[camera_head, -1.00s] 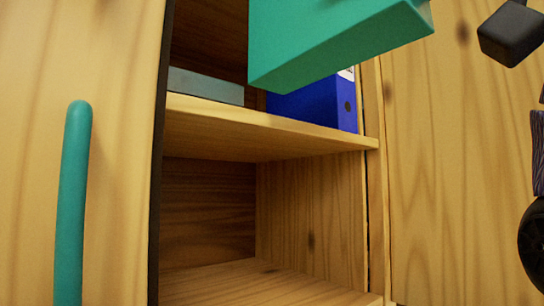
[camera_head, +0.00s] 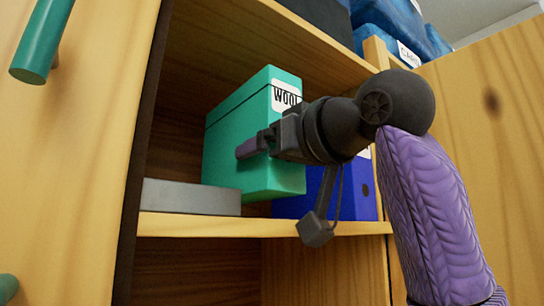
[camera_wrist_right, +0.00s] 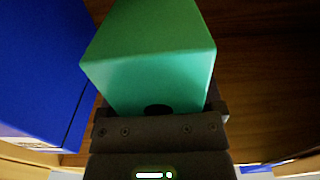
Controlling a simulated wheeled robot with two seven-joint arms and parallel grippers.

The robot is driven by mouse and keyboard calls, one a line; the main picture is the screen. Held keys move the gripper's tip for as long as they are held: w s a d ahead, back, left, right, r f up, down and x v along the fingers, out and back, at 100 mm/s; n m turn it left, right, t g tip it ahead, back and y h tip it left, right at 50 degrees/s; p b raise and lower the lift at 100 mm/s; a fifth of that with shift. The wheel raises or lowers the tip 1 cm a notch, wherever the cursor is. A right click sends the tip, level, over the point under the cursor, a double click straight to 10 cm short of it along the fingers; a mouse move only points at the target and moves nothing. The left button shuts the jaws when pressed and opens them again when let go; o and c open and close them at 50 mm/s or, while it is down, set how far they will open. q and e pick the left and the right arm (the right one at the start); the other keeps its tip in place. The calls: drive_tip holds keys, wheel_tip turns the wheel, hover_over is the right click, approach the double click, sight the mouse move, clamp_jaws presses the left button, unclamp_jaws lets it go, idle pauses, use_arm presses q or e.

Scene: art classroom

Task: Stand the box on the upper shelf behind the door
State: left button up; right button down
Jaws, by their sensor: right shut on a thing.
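The box is teal-green with a white label reading "WOOL" (camera_head: 235,140). It is inside the cabinet, above the upper shelf (camera_head: 260,227), slightly tilted. My right gripper (camera_head: 262,145) is shut on the box, with one dark finger across its side. In the right wrist view the box (camera_wrist_right: 150,60) fills the space ahead of the gripper (camera_wrist_right: 160,112). Whether its bottom touches the shelf I cannot tell. The cabinet door (camera_head: 70,150) with its green handle (camera_head: 42,40) stands at the left. My left gripper is not in view.
A low grey box (camera_head: 190,197) lies at the shelf's left. Blue containers (camera_head: 390,20) sit on top of the cabinet. Another door panel (camera_head: 490,120) is at the right.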

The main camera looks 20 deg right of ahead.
sight(272, 196)
wheel_tip(272, 196, down, 2)
drive_tip(key=shift+w+f, duration=0.1)
drive_tip(key=shift+f, duration=0.15)
drive_tip(key=shift+d+f, duration=0.15)
drive_tip(key=shift+f, duration=0.1)
drive_tip(key=shift+c, duration=0.6)
unclamp_jaws()
drive_tip(key=shift+o, duration=0.6)
drive_tip(key=shift+r, duration=0.2)
drive_tip(key=b+v, duration=0.5)
drive_tip(key=v, duration=0.7)
